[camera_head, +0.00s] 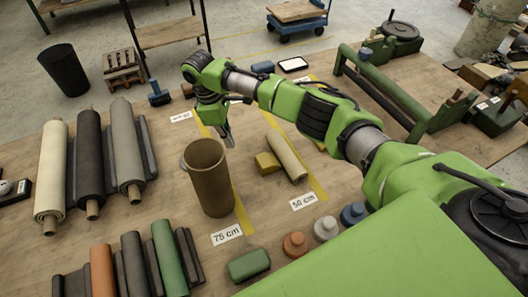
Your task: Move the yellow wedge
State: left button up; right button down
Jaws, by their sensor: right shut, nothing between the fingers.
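A small yellow block, which looks like the yellow wedge (267,163), lies on the wooden table beside a cream roll, just left of it. My right gripper (228,138) points down behind the brown tube and to the left of the wedge, apart from it. Its fingers are shut with nothing seen between them. The arm reaches in from the right and passes above the table. My left gripper is out of view.
A tall brown tube (208,178) stands in front of the gripper, and a cream roll (286,155) lies right of the wedge. Large rolls (126,150) rest at left. Colored weights (326,229) and a green block (249,265) sit in front. A green rail frame (400,98) stands at right.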

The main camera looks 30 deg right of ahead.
notch_tip(320, 180, down, 4)
jog(key=b, duration=0.2)
jog(key=shift+w+r+b, duration=0.1)
jog(key=shift+r+b, duration=0.1)
jog(key=shift+b, duration=0.15)
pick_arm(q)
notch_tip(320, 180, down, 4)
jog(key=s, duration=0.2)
pick_arm(e)
jog(key=shift+w+f, duration=0.2)
jog(key=shift+f, duration=0.05)
jog(key=p, duration=0.6)
send_near(269, 158)
jog(key=f, duration=0.1)
jog(key=d+f, duration=0.1)
jog(key=f, duration=0.3)
jog(key=shift+s+d+f, duration=0.15)
jog(key=shift+s+f, duration=0.05)
jog(key=shift+s, duration=0.15)
jog(key=shift+f, duration=0.25)
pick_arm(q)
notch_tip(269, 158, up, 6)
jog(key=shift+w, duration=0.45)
pick_arm(e)
jog(key=shift+a+f, duration=0.2)
jog(key=shift+f, duration=0.5)
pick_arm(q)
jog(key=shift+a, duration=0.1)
